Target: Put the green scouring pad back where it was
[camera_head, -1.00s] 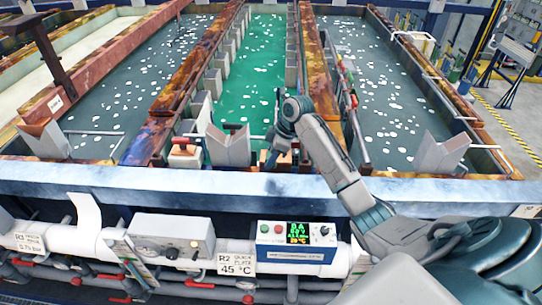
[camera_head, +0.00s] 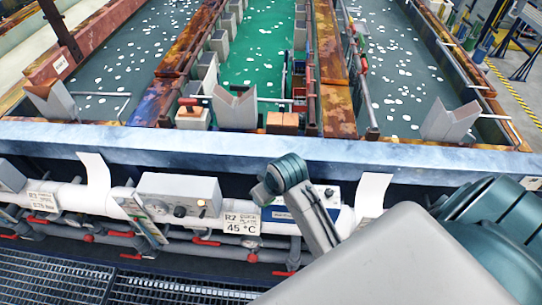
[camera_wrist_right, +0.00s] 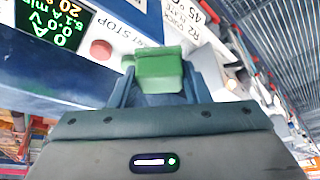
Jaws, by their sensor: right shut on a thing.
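The green scouring pad (camera_wrist_right: 158,66) is between the fingertips of my right gripper (camera_wrist_right: 157,84) in the right wrist view. The gripper is shut on it and holds it in front of the control panel. In the head view my right arm reaches in from the lower right, over the pipe in front of the tanks. The pad and fingertips cannot be made out there. My left gripper is not in view.
A control box with a lit display (camera_wrist_right: 52,22) and red stop button (camera_wrist_right: 101,48) is close to the gripper. Brown blocks (camera_head: 283,122) sit by a V-shaped support (camera_head: 236,109) on the tank's near edge. A pale blue rail (camera_head: 150,138) runs across the front.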

